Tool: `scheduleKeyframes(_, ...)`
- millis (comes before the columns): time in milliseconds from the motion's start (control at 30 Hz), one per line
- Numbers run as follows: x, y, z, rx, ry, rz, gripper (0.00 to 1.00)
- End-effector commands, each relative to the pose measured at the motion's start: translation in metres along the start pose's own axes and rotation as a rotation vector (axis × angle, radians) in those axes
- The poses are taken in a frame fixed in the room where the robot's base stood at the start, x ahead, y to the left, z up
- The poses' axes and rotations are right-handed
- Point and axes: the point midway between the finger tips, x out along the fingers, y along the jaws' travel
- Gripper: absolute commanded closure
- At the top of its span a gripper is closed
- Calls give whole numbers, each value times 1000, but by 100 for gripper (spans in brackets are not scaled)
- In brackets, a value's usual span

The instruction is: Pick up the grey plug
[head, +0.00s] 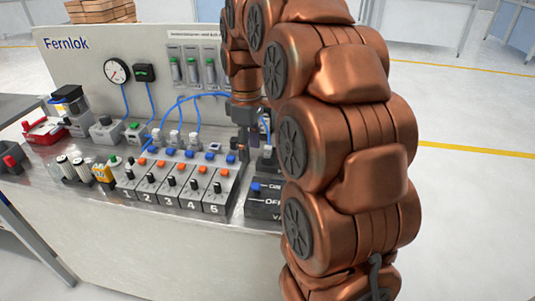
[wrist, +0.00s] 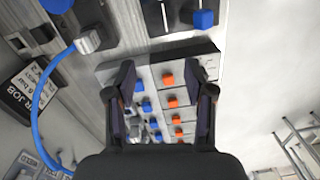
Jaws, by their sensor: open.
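I cannot tell for certain which part is the grey plug. A grey fitting (wrist: 90,40) on a blue hose is at the upper left of the wrist view, outside my jaws. Several pale grey connectors (head: 175,137) stand behind the valve row in the head view, some with blue hoses. My gripper (head: 245,148) points down above the right end of the valve row. In the wrist view my gripper (wrist: 162,90) is open, its fingers apart on either side of blue and orange caps. Nothing is visibly held. My arm hides the bench's right part.
The numbered valve blocks (head: 185,198) carry blue, orange and black knobs. A dark OFF unit (head: 264,204) is at their right. The Fernlok panel (head: 75,70) with a gauge (head: 117,71) stands behind. A red item (head: 45,130) lies at the left.

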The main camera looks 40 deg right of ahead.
Motion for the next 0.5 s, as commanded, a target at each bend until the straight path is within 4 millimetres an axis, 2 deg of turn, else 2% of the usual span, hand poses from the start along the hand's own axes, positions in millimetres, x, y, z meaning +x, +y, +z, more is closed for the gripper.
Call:
scheduleKeyframes(33, 1, 21, -1, -20, 5, 4, 47)
scheduleKeyframes(100, -1, 43, -1, -55, 9, 10, 47)
scheduleKeyframes(233, -3, 77, 2, -107, 15, 23, 47)
scheduleKeyframes(333, -2, 95, 5, -136, 16, 28, 47)
scheduleKeyframes(500, -2, 107, 7, -156, 18, 34, 47)
